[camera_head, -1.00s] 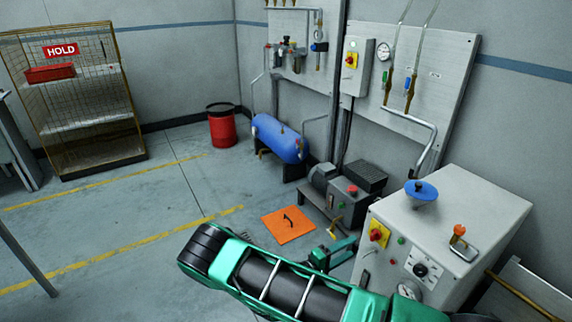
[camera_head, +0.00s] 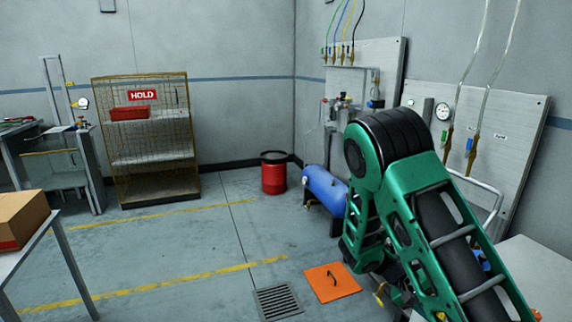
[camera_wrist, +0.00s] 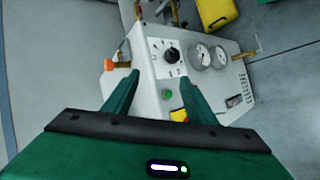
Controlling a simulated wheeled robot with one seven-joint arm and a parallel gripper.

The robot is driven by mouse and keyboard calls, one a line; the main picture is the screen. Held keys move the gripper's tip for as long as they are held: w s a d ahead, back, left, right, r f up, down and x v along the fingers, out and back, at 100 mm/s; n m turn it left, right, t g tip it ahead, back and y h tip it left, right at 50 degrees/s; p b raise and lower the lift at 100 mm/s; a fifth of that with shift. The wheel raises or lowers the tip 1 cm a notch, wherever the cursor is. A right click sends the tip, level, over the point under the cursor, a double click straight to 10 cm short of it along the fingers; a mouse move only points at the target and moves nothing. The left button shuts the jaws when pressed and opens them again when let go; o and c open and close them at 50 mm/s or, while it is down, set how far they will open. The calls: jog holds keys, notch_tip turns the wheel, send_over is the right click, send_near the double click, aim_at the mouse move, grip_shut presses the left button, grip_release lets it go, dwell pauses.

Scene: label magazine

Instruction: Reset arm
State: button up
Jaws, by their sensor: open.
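My gripper (camera_wrist: 150,95) shows in the wrist view with its two green fingers apart and nothing between them. Beyond the fingers is a light grey control cabinet (camera_wrist: 150,72) with a black knob, two round gauges, a green button and an orange-topped lever. The fingers appear in front of the cabinet; I cannot tell the exact gap. In the head view my green arm is raised and bent on the right, and my gripper cannot be made out there. The cabinet's pale top (camera_head: 535,262) shows at the lower right, partly hidden by my arm.
A wire cage (camera_head: 150,150) with a HOLD sign stands at the back left. A red bin (camera_head: 273,177) and a blue tank (camera_head: 325,187) are near the corner. An orange floor plate (camera_head: 331,283) and a drain grate (camera_head: 278,302) lie in front. A table with a box (camera_head: 20,218) is at left. The middle floor is clear.

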jog(key=s+a+r+m+t+y, duration=0.1)
jog(key=s+r+y, duration=0.4)
jog(key=s+r, duration=0.4)
jog(key=s+a+r+m+t+y, duration=0.1)
jog(key=s+r+y, duration=0.4)
jog(key=s+r, duration=0.5)
jog(key=shift+s+r+m+t, duration=0.25)
jog(key=shift+s+m+t, duration=0.4)
jog(key=shift+s, duration=1.95)
jog(key=shift+a, duration=0.1)
jog(key=shift+w+f, duration=0.25)
jog(key=shift+w, duration=0.35)
jog(key=shift+c, duration=0.4)
